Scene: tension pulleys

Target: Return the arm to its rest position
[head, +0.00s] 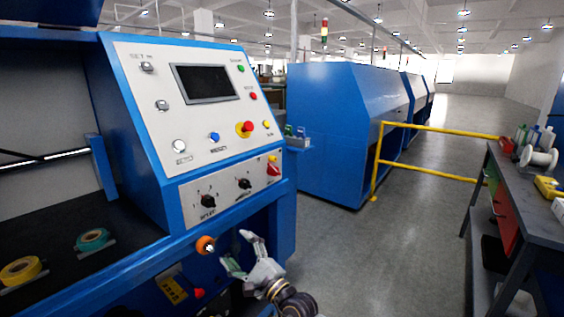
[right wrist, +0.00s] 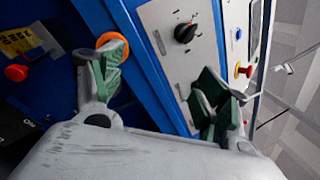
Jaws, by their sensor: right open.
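My right gripper (head: 238,252) is low in the middle of the head view, in front of the blue machine's lower front. Its two fingers are spread, with nothing between them. In the right wrist view the green-padded fingers (right wrist: 155,88) stand wide apart before the machine panel. An orange round knob (head: 206,245) is just left of the gripper in the head view. In the right wrist view the orange knob (right wrist: 113,46) shows behind one finger; I cannot tell whether they touch. My left gripper is not in view.
The blue machine's control panel (head: 150,120) with buttons and dials rises close to the gripper. Rolls of yellow tape (head: 20,270) and green tape (head: 92,240) lie on its dark shelf. A yellow rail (head: 440,131) and a workbench (head: 530,200) stand at right. The floor between is clear.

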